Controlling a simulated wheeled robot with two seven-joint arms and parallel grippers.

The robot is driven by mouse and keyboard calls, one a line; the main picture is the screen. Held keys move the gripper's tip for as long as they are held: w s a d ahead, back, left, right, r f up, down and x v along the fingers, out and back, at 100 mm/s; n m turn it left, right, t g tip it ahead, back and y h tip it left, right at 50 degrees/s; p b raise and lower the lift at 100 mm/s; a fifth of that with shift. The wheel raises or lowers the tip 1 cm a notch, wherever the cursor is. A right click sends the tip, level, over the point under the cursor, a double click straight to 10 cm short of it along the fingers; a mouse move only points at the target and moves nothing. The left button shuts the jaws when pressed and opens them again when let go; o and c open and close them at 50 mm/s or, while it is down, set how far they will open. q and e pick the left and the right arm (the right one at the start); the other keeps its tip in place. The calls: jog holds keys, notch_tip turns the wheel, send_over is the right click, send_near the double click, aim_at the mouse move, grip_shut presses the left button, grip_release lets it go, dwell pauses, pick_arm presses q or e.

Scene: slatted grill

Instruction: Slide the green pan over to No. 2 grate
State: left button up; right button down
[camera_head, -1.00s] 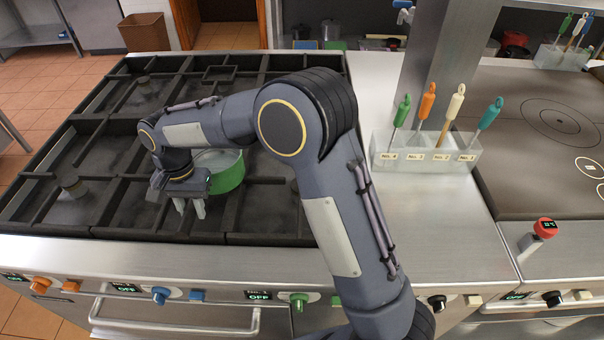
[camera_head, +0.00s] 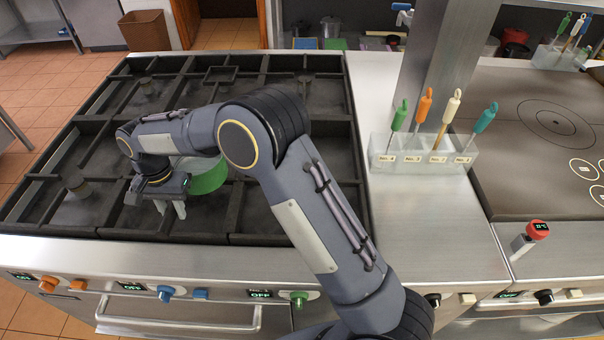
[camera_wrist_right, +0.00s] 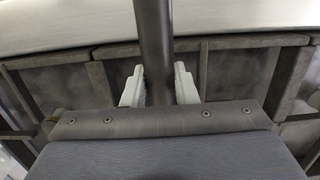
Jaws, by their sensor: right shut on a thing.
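The green pan (camera_head: 208,177) sits on the black grates of the stove, front middle, partly hidden behind my right arm. Its pale inside shows only in part. My right gripper (camera_head: 171,208) is at the pan's front left, low over the front grates. In the right wrist view a dark round bar, which looks like the pan's handle (camera_wrist_right: 153,45), runs between the two pale fingers (camera_wrist_right: 160,88), and they are shut on it. The slatted grates (camera_head: 88,140) spread to the left and back. My left gripper is not in view.
Several knobs line the stove's front, including a blue one (camera_head: 165,293) and a green one (camera_head: 299,298). A clear holder (camera_head: 422,160) with several coloured-handle tools stands on the steel counter at right. Grates left of the gripper are free of pans, with burner caps showing.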

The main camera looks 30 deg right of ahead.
jog(key=shift+w+a+p, duration=0.3)
jog(key=shift+w+a, duration=0.3)
jog(key=shift+a, duration=0.3)
jog(key=shift+w+a+p, duration=0.25)
jog(key=shift+w+a, duration=0.3)
jog(key=shift+a, duration=0.35)
jog(key=shift+w+a+p, duration=0.3)
jog(key=shift+w+a, duration=0.3)
jog(key=shift+a, duration=0.3)
